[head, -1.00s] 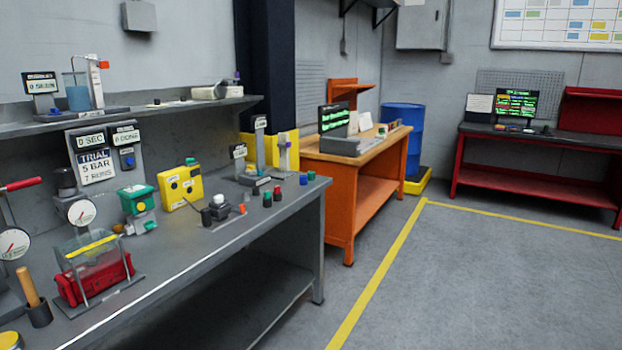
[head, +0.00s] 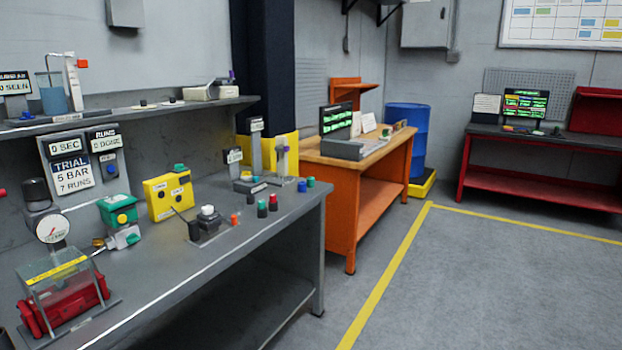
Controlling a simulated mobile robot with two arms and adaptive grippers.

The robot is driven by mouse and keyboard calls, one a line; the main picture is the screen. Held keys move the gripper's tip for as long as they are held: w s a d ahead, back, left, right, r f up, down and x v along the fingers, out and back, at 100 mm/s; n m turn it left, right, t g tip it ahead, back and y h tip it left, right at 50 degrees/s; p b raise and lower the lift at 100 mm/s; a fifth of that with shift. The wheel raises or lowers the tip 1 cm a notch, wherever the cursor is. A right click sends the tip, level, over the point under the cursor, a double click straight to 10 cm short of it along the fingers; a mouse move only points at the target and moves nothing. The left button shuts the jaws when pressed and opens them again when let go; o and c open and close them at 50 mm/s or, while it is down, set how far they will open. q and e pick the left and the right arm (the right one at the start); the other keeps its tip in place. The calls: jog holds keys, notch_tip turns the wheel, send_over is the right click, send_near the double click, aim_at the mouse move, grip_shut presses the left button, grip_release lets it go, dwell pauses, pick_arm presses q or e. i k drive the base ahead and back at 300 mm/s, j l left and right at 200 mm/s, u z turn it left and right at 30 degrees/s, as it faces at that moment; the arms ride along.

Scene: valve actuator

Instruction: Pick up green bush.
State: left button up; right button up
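Several small coloured cylinders stand near the right end of the grey bench (head: 215,245) in the head view. A dark green one (head: 262,209) with a dark body is beside a red one (head: 273,202). A teal-green one (head: 310,182) is farther right, beside a blue one (head: 302,186). Another small green piece (head: 179,168) is on top of the yellow box (head: 168,196). I cannot tell which of these is the green bush. Neither of my grippers is in view.
A green-topped valve unit (head: 118,211), a clear guard over a red part (head: 62,285) and a black block with a white top (head: 208,220) stand on the bench. An orange workbench (head: 350,195) stands beyond. Open floor (head: 490,280) lies to the right.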

aim_at(310, 180)
jog(key=i+l, duration=0.15)
jog(key=i, duration=0.4)
jog(key=i+l, duration=0.2)
jog(key=i, duration=0.35)
jog(key=i+l+u, duration=0.1)
jog(key=i, duration=0.45)
